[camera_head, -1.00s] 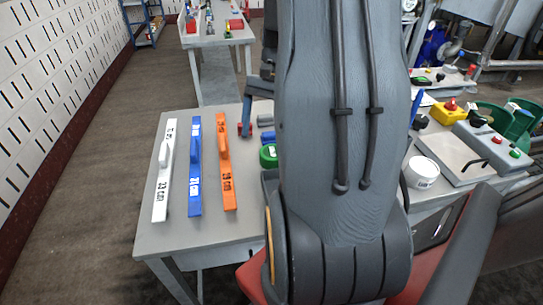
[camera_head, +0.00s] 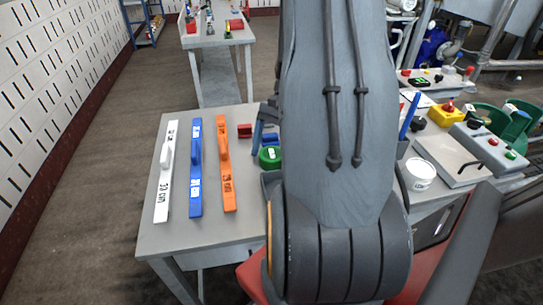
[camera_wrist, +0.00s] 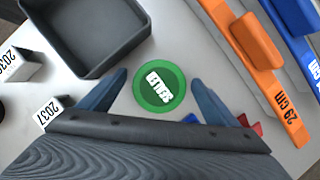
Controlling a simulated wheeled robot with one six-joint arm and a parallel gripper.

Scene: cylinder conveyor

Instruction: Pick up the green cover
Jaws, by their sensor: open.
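The green cover (camera_wrist: 172,101) is a round disc with a white label, lying on the table between the two blue fingers of my gripper (camera_wrist: 160,77) in the wrist view. The fingers are open, one on each side of it, with gaps between them and its rim. How high they are above the table is hard to tell. In the head view the green cover (camera_head: 270,158) shows just left of my arm. One blue finger of my gripper (camera_head: 258,130) shows beside it; the rest is hidden behind my arm.
A dark grey open bin (camera_wrist: 96,65) stands near the cover. Orange (camera_head: 228,185), blue (camera_head: 196,190) and white (camera_head: 162,195) handled bars lie to the left on the table. A red block (camera_head: 245,131) and a blue piece (camera_head: 270,137) lie close by. White 2037 tag (camera_wrist: 48,110) sits left.

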